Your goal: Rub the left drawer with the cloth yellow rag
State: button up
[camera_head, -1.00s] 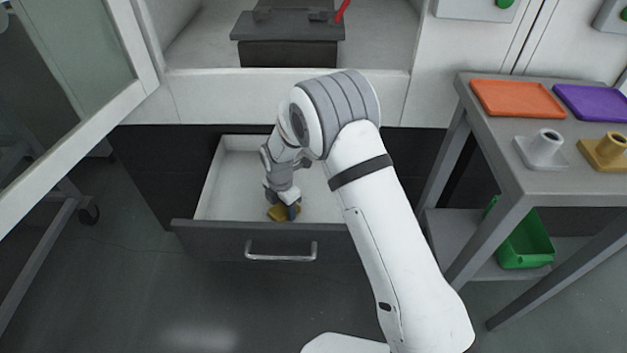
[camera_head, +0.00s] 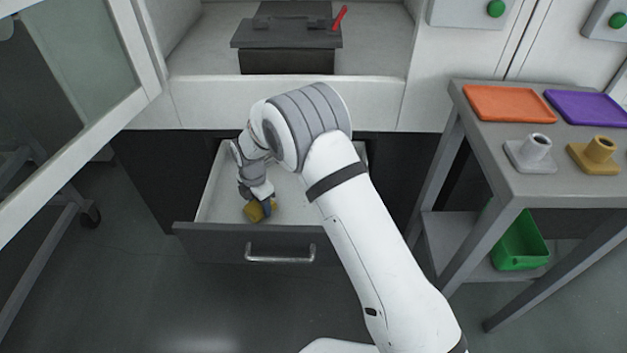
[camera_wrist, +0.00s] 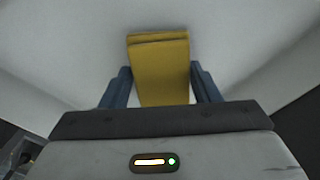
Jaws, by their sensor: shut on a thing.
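The left drawer (camera_head: 285,242) is pulled open, with a dark front, a metal handle and a white inside. My gripper (camera_head: 259,203) reaches down into the drawer, left of its middle and close behind the front panel. It is shut on the folded yellow rag (camera_head: 254,212). In the wrist view the yellow rag (camera_wrist: 161,70) stands out from between the two blue-grey fingers of my gripper (camera_wrist: 162,88), over the pale drawer surface. I cannot tell whether the rag touches the drawer floor. My arm hides part of the drawer's right side.
Above the drawer, a dark tank (camera_head: 287,45) with a red handle stands in a white recess. At right, a grey table (camera_head: 545,187) holds an orange tray (camera_head: 513,102), a purple tray (camera_head: 586,105) and two holders. A green bin (camera_head: 520,245) sits below. A glass door (camera_head: 75,55) stands open at left.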

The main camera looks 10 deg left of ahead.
jog(key=shift+w+r+p, duration=0.1)
jog(key=shift+r+p, duration=1.15)
jog(key=shift+r, duration=1.2)
jog(key=shift+d, duration=0.1)
